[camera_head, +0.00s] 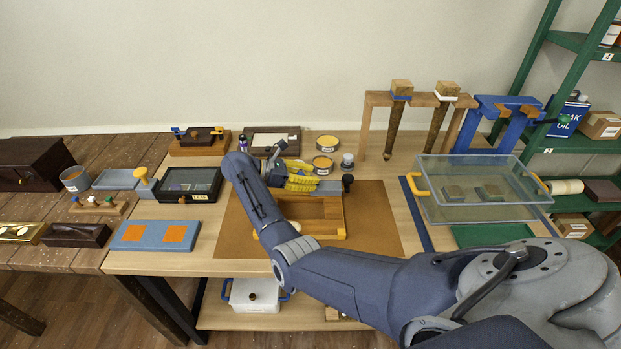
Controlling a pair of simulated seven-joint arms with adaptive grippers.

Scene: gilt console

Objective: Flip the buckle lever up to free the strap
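A wooden box (325,208) sits on the brown mat (372,225) in the middle of the table. Yellow strap-like pieces (300,180) lie at its far side. Beside them is a grey bar (327,187) with a black knob (348,181) at its right end; I cannot tell for sure that this is the buckle lever. My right gripper (276,158) is at the left end of the yellow pieces, close to them. My own arm covers the box's left part, and the fingers are too small to tell open from shut. My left gripper is not in view.
A clear bin with yellow handles (478,208) stands to the right. A black-framed tray (190,184) and a blue board with orange squares (155,235) are to the left. Tins (323,164) and a wooden stand (372,105) are behind. The mat's right part is bare.

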